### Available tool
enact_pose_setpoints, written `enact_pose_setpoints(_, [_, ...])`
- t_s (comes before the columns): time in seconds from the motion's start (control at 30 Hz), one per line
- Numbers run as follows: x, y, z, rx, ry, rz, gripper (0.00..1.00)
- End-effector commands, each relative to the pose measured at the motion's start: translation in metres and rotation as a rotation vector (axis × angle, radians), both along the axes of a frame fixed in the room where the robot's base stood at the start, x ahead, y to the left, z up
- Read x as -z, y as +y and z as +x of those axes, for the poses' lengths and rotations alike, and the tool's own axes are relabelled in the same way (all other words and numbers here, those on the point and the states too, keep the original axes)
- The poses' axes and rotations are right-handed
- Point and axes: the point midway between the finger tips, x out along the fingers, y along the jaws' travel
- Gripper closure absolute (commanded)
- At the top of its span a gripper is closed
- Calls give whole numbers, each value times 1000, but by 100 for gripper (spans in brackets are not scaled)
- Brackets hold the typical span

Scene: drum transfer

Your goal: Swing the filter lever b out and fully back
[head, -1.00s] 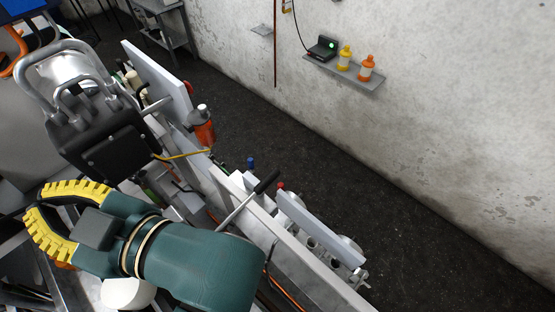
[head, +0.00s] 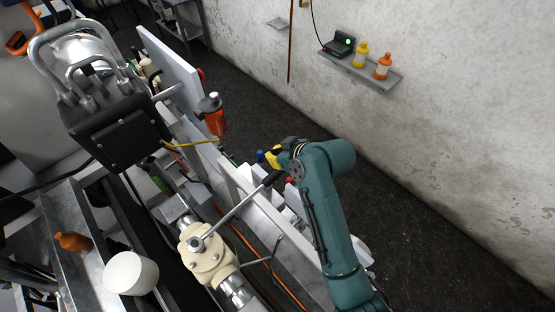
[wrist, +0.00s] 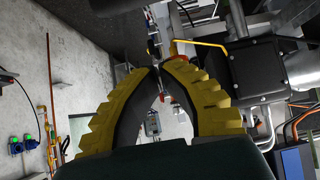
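A long grey lever (head: 236,208) with a black grip (head: 273,178) extends from the hub of a cream valve body (head: 208,256) in the head view, pointing up and right. A thin yellow lever (head: 192,143) shows farther back, and in the wrist view (wrist: 200,42). No label is readable, so I cannot tell which is lever b. My gripper (head: 265,157) is just beyond the black grip, partly hidden by my wrist; contact cannot be told. In the wrist view my yellow fingers (wrist: 159,70) arch together at the tips, with no lever seen between them.
A dark box with grey handles (head: 118,130) stands at left. An orange bottle (head: 213,115) is near the white panel (head: 168,65). A white cylinder (head: 130,273) is beside the valve. A wall shelf (head: 370,75) holds two bottles. The floor at right is clear.

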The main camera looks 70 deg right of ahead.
Motion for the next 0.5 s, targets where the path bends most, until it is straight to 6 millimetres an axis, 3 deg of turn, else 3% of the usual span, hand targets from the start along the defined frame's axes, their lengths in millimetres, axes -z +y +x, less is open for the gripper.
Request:
enact_pose_setpoints(0.03, [18, -3, 8, -2, -1, -2, 100])
enact_pose_setpoints(0.33, [51, -21, 44, -1, -1, -2, 100])
enact_pose_setpoints(0.5, [56, -11, 23, 1, -1, -1, 100])
